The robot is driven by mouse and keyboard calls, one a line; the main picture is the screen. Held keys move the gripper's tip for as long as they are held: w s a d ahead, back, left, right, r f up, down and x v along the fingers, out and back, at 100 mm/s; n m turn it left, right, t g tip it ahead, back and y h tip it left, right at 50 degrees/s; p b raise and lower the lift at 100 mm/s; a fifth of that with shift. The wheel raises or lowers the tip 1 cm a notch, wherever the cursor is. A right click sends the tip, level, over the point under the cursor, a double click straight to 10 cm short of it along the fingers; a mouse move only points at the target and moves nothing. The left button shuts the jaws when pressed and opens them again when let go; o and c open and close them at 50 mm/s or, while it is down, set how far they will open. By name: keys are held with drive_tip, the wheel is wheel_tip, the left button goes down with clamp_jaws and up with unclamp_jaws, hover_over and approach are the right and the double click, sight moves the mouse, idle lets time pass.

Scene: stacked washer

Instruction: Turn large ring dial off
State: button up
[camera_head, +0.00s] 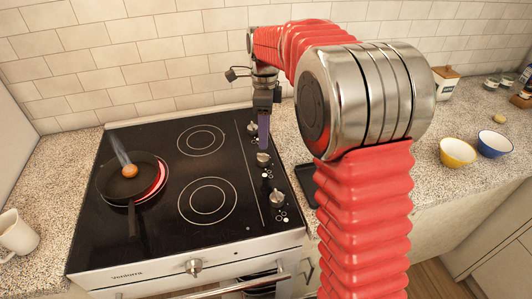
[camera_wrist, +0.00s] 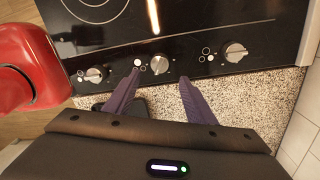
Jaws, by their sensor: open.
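Three metal dials sit in a row on the right side of the black cooktop: far (camera_head: 253,127), middle (camera_head: 263,158) and near (camera_head: 277,197). In the wrist view they show as left (camera_wrist: 95,74), middle (camera_wrist: 159,63) and right (camera_wrist: 235,51), with small ring marks beside them. I cannot tell which is the large ring dial. A large ring (camera_head: 163,180) glows red under a dark pan (camera_head: 126,186). My gripper (camera_wrist: 160,77) is open, its two purple fingers around the line of the middle dial, apart from it. It also shows in the head view (camera_head: 263,135).
The pan holds a round orange-brown item (camera_head: 130,171) and gives off smoke. Another dial (camera_head: 194,267) is on the oven front. A yellow bowl (camera_head: 457,153) and a blue bowl (camera_head: 494,144) stand on the right counter; a white mug (camera_head: 16,232) is at left.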

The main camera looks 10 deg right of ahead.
sight(266, 155)
drive_tip(key=f, duration=0.8)
drive_tip(key=shift+s+a+f, duration=0.1)
drive_tip(key=shift+s+f, duration=0.05)
drive_tip(key=shift+s, duration=0.1)
drive_tip(key=shift+c, duration=0.6)
drive_tip(key=c, duration=0.9)
drive_tip(key=shift+d, duration=0.2)
drive_tip(key=shift+a, duration=0.1)
